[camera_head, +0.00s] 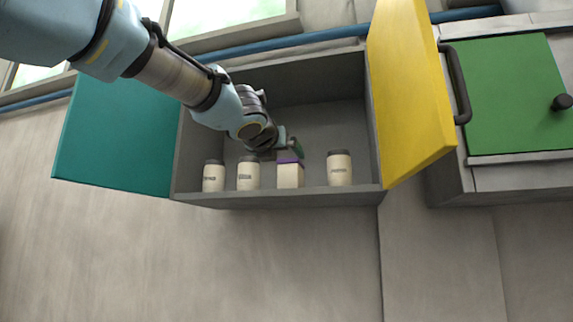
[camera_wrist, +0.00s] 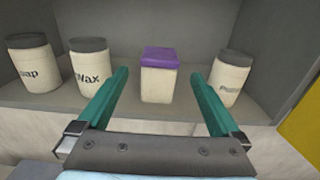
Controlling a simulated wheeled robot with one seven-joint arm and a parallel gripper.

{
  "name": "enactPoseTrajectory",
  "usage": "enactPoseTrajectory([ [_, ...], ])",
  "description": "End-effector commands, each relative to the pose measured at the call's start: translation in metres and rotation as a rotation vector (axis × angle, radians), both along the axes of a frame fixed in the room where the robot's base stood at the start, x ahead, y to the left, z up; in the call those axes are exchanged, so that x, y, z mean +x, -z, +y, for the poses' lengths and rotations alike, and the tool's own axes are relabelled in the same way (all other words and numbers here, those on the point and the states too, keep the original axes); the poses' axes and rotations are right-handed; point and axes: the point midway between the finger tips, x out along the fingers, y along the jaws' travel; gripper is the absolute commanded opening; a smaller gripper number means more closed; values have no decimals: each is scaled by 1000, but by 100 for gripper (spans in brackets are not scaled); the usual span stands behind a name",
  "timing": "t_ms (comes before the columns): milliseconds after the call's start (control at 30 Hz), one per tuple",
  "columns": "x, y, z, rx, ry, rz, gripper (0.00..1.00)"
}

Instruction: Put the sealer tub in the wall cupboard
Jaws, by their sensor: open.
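The wall cupboard (camera_head: 230,199) is open, with a teal door (camera_head: 118,140) swung left and a yellow door (camera_head: 408,95) swung right. A pale square tub with a purple lid (camera_head: 290,175) stands upright on the cupboard floor; no label shows on it, and it fits the sealer tub. It also shows in the wrist view (camera_wrist: 159,78). My gripper (camera_wrist: 160,76) is open, its green fingers apart on either side of the tub, with gaps to both. In the head view my gripper (camera_head: 291,149) is inside the cupboard, just above and behind the lid.
Two dark-lidded round jars, one (camera_head: 213,176) marked like soap and one (camera_head: 248,173) marked Wax, stand left of the tub. Another jar (camera_head: 340,168) stands to its right. A closed green cupboard door (camera_head: 505,95) is farther right.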

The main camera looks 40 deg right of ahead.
Motion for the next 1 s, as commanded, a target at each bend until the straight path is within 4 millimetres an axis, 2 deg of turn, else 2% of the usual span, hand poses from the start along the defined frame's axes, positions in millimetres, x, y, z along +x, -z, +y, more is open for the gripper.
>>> enactPoseTrajectory([
  [200,-12,0,19,0,0,0,100],
  [467,-14,0,21,0,0,0,100],
  [567,-6,7,23,27,-11,-28,100],
  [633,12,24,28,97,-31,-96,100],
  [667,23,35,32,143,-42,-140,100],
  [767,69,88,55,372,-73,-333,100],
  [867,116,159,93,673,-53,-539,100],
  [900,131,189,111,798,-26,-613,100],
  [967,148,235,142,980,36,-708,100],
  [1000,157,266,165,1097,90,-763,100],
])
